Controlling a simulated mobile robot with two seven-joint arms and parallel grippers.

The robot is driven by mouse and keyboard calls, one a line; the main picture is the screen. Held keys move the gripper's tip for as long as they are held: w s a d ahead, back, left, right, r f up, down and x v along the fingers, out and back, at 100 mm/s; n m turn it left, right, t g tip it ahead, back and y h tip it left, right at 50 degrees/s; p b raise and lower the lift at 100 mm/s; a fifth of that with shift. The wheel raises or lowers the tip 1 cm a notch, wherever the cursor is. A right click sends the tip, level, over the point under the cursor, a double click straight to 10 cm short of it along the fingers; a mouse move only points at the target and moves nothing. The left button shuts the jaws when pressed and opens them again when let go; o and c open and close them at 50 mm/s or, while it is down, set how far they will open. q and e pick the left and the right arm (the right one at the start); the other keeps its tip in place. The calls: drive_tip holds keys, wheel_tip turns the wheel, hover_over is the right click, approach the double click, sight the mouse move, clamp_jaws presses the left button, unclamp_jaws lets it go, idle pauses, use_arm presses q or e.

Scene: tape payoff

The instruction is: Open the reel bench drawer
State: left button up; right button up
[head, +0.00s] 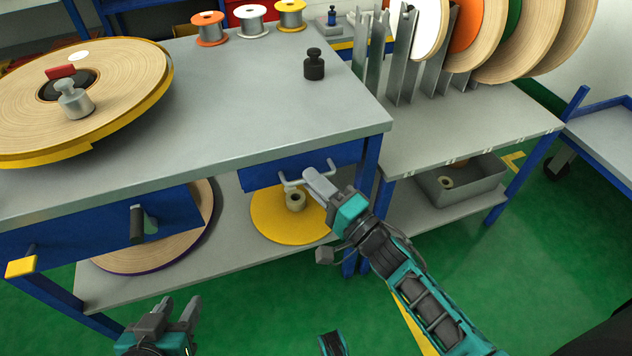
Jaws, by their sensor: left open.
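The reel bench (250,115) has a grey top and blue legs. Its blue drawer (262,174) sits under the front edge of the top, toward the right end, and looks closed. A pale grey bar handle (293,182) stands out from the drawer front. My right gripper (311,177) is at the right part of this handle, its fingers overlapping it in the view. Whether the jaws are closed around the bar cannot be made out. My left gripper (178,312) is open, low at the bottom left in front of the bench, away from the drawer.
A large tape reel (120,90) with a weight (73,100) lies on the bench at left. A black weight (314,64) stands near the back right. The lower shelf holds a yellow disc (268,222) with a small roll. A neighbouring table (470,130) carries upright reels.

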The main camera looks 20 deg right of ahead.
clamp_jaws()
idle(0.9)
drive_tip(key=shift+s, duration=0.1)
drive_tip(key=s+p, duration=0.8)
drive_tip(key=s, duration=1.1)
drive_tip(key=shift+s+d, duration=0.2)
drive_tip(key=shift+d, duration=0.2)
drive_tip(key=shift+o, duration=2.1)
unclamp_jaws()
